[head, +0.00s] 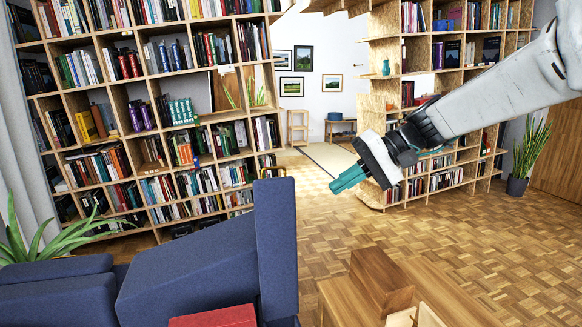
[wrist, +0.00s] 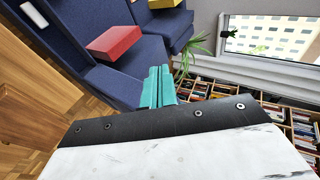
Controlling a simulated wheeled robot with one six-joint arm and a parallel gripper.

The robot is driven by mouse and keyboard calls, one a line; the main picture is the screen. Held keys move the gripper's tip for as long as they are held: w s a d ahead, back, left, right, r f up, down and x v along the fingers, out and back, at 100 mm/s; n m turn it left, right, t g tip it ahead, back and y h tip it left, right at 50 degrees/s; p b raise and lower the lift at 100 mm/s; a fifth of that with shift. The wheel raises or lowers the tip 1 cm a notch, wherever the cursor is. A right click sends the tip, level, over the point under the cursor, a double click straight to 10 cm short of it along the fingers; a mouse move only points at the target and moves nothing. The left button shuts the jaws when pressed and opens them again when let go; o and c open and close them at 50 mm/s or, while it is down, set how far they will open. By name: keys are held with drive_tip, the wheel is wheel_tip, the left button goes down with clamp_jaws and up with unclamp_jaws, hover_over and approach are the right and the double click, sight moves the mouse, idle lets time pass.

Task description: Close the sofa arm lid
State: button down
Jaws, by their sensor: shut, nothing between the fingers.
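The dark blue sofa (head: 190,265) fills the lower left of the head view. In the wrist view the fingers (wrist: 158,88) show in front of the blue sofa (wrist: 85,30); I cannot clearly make out the lid there.
A red block (head: 213,317) lies on the sofa. A wooden table (head: 445,285) with a wooden box (head: 380,280) stands at lower right. Tall bookshelves (head: 150,110) line the back. Parquet floor (head: 330,215) is clear between sofa and shelves.

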drive_tip(key=w+a+f+m+t+y, duration=0.1)
drive_tip(key=w+f+t+y, duration=0.25)
drive_tip(key=w, duration=1.15)
drive_tip(key=w+a+f+t+y, duration=0.1)
drive_tip(key=w+f+t+y, duration=0.3)
drive_tip(key=w, duration=1)
drive_tip(key=shift+s+a+r+g+y, duration=0.25)
drive_tip(key=shift+a+g, duration=0.1)
drive_tip(key=shift+a, duration=1.1)
drive_tip(key=shift+s+a+r+g+y, duration=0.1)
drive_tip(key=shift+a+r+g, duration=0.2)
drive_tip(key=shift+a, duration=1.1)
drive_tip(key=shift+s+a+r+g+y, duration=0.2)
drive_tip(key=shift+a+g, duration=0.2)
drive_tip(key=shift+a, duration=1.05)
